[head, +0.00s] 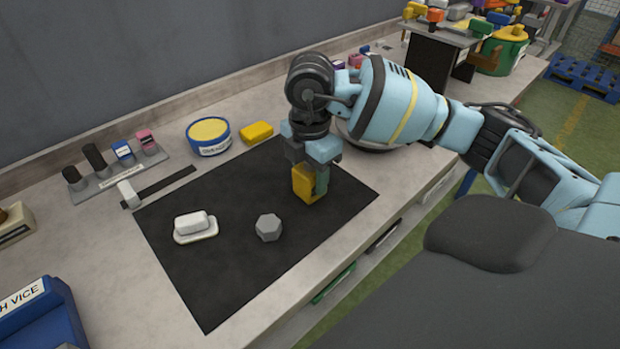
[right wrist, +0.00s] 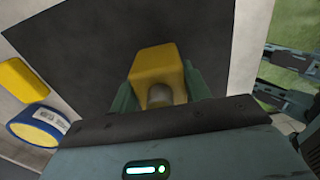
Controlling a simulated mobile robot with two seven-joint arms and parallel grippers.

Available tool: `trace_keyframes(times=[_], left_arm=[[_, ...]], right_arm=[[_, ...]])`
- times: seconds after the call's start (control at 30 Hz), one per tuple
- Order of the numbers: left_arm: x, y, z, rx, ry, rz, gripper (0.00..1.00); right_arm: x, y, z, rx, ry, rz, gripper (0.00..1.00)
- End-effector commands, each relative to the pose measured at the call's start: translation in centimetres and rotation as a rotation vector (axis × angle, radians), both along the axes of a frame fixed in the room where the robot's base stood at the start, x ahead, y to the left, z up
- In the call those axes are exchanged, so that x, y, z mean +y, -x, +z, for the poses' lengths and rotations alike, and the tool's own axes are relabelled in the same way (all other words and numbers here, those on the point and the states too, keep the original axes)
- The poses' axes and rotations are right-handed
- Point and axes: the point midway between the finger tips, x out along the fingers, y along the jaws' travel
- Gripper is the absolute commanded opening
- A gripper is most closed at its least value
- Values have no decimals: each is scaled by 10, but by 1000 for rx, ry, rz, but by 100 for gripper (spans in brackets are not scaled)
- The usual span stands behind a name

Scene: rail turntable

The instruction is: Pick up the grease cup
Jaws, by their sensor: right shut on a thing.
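My right gripper (head: 312,178) points down over the right part of the black mat (head: 235,270). It is shut on a yellow block-like piece (head: 303,184), which may be the grease cup. The right wrist view shows the yellow piece (right wrist: 155,64) between both greenish fingers, with a grey round stub at its near end. I cannot tell whether its bottom touches the mat. A round blue tin with a yellow top (head: 209,136) stands behind the mat; its label is too small to read surely. My left gripper is not in view.
A grey hexagonal piece (head: 268,228) and a white block on a white base (head: 194,227) sit on the mat. A yellow block (head: 257,133) lies beside the tin. A labelled rack (head: 120,176) is at left, a blue vice (head: 40,318) at lower left. The mat's front is clear.

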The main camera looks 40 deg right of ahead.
Motion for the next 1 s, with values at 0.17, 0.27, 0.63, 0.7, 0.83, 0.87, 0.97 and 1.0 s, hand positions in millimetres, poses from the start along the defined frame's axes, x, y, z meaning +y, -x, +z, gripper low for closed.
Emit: trace_keyframes(times=[0.17, 0.27, 0.63, 0.7, 0.83, 0.87, 0.97, 1.0], left_arm=[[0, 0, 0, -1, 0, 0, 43], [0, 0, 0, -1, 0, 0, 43], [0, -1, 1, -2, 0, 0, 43], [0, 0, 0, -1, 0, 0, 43], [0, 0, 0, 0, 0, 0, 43], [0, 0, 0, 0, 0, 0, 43], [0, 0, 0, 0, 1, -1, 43], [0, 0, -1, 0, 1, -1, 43]], right_arm=[[0, 0, 1, -1, -1, 0, 21], [0, 0, 3, -2, -1, 0, 21], [2, 8, 36, 0, -1, 3, 21], [3, 21, 37, -1, 1, 4, 21], [8, 50, 39, -1, 1, 4, 21], [9, 57, 40, 0, 1, 4, 21], [13, 80, 42, -1, 1, 4, 21], [15, 89, 43, -1, 1, 3, 21]])
